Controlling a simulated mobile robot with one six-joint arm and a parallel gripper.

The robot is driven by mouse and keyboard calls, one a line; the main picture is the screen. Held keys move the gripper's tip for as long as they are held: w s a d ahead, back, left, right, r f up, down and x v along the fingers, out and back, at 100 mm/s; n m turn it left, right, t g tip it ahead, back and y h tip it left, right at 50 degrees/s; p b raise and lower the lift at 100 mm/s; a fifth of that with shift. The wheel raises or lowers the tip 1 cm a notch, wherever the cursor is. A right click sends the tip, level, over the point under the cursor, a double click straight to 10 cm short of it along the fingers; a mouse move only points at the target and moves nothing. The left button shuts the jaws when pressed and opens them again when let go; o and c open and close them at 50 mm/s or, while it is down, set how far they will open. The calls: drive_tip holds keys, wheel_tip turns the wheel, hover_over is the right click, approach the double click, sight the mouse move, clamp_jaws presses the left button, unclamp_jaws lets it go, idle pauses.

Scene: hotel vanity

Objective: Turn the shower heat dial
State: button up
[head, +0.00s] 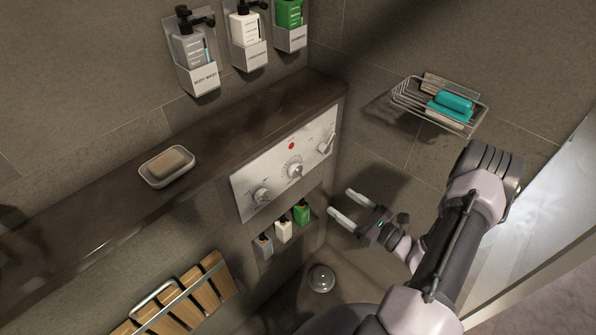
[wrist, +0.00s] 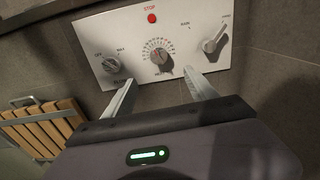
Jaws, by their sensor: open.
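The shower heat dial (head: 295,171) is the middle knob on a pale metal control panel (head: 247,186) on the wall. In the wrist view the dial (wrist: 159,56) has a ring of red and dark marks around it. My gripper (head: 341,203) is open and empty, in front of the panel and to its lower right in the head view. In the wrist view my gripper (wrist: 160,82) has its fingers apart, with the dial just above the gap between their tips. The fingers appear apart from the dial.
The panel also bears a left knob (wrist: 112,65), a red stop button (wrist: 152,18) and a right lever (wrist: 213,40). A dark ledge (head: 110,200) runs above it, with a soap dish (head: 150,181). Small bottles (head: 283,231) stand in a niche below. A wire basket (head: 403,95) hangs right.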

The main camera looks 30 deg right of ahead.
sight(300, 174)
drive_tip(key=b+x, duration=0.1)
drive_tip(key=x, duration=0.4)
drive_tip(key=b+x, duration=0.1)
drive_tip(key=x, duration=0.5)
drive_tip(key=b+x, duration=0.1)
drive_tip(key=x, duration=0.5)
drive_tip(key=shift+a, duration=0.3)
drive_tip(key=c, duration=1.4)
